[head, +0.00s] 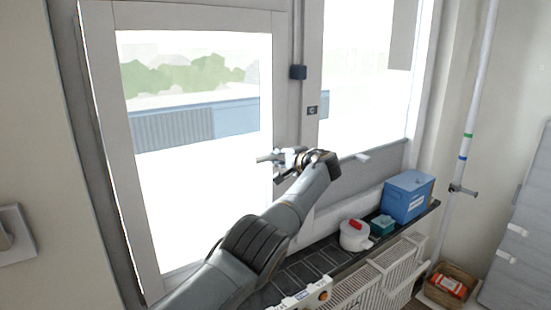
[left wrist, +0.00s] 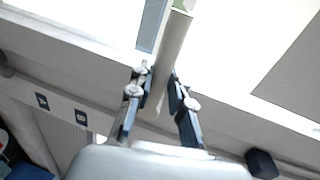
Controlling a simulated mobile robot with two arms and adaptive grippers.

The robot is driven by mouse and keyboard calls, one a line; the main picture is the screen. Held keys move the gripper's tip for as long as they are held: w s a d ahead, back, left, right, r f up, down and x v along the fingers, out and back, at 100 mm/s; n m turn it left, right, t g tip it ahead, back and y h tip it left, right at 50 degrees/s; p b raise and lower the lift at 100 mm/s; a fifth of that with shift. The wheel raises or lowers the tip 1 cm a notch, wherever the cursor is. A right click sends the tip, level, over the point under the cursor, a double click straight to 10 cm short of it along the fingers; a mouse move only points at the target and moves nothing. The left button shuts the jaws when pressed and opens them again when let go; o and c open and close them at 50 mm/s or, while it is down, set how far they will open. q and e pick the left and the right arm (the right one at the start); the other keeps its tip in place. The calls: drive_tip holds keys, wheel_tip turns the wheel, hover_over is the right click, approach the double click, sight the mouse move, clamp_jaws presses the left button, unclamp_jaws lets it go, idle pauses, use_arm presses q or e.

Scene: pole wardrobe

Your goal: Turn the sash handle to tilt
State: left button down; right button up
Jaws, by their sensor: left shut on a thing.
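The window sash (head: 195,18) is a pale frame around a large pane at the left of the head view. Its handle (head: 265,159) is a slim light lever at the right stile, and it points sideways to the left. My left gripper (head: 285,161) reaches up to it from below and is shut on the handle. In the left wrist view the handle (left wrist: 173,42) runs between the two fingers of my left gripper (left wrist: 160,88), with its end sticking out past them. The handle's base is hidden by my gripper. My right gripper is not in view.
A shelf (head: 345,266) under the window bears a blue box (head: 407,197), a small teal box (head: 382,225) and a white jug with a red top (head: 355,235). A pole (head: 472,120) stands at the right. A basket (head: 450,287) is on the floor.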

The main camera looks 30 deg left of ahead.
use_arm(q)
drive_tip(key=shift+r, duration=0.1)
idle(0.3)
drive_tip(key=c, duration=1.3)
unclamp_jaws()
drive_tip(key=shift+o, duration=0.5)
drive_tip(key=shift+d, duration=0.1)
drive_tip(key=shift+s+d, duration=0.15)
drive_tip(key=shift+d, duration=0.4)
drive_tip(key=v, duration=1)
drive_tip(key=shift+d+r, duration=0.15)
drive_tip(key=shift+d, duration=0.15)
drive_tip(key=shift+s, duration=0.15)
